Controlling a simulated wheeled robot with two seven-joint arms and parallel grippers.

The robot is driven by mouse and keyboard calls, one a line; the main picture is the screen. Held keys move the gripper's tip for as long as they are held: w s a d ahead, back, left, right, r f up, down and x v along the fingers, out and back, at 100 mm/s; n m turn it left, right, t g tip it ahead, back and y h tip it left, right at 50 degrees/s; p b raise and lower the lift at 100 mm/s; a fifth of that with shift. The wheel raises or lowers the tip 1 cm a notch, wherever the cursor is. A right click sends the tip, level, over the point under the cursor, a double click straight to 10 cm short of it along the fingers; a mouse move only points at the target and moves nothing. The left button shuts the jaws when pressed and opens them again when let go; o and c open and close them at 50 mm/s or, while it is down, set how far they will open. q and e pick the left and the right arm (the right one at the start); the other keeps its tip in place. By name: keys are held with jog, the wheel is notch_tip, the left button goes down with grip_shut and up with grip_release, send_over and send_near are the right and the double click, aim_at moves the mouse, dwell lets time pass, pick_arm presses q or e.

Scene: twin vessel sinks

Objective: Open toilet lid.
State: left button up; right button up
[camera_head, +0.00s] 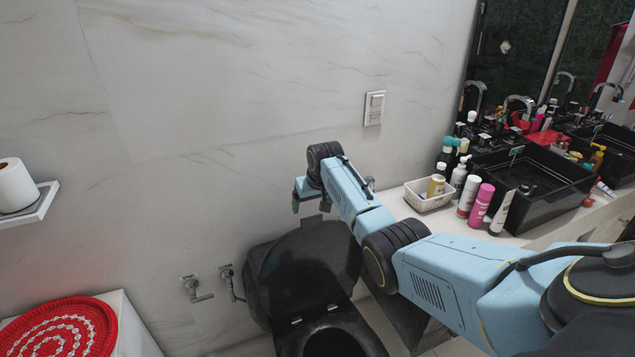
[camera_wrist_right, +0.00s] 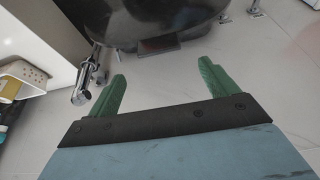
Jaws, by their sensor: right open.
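The black toilet (camera_head: 335,338) stands against the wall in the lower middle of the head view. Its dark lid (camera_head: 300,268) is raised and leans back toward the wall, with the hinges and the bowl opening showing below it. My right gripper (camera_head: 298,201) is above the lid and near the wall, apart from the lid in the picture. In the right wrist view its two green fingers (camera_wrist_right: 163,85) are spread with nothing between them. A glossy dark part of the toilet (camera_wrist_right: 150,25) lies beyond the fingertips. My left gripper is out of view.
A counter with a white basket (camera_head: 428,195), several bottles and a black sink (camera_head: 530,190) is at the right. Wall valves (camera_head: 195,288) are left of the toilet. A red woven mat (camera_head: 62,333) lies on a white cabinet. A paper roll (camera_head: 15,186) sits on a shelf.

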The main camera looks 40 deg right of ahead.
jog(key=v, duration=0.7)
jog(key=shift+p, duration=0.45)
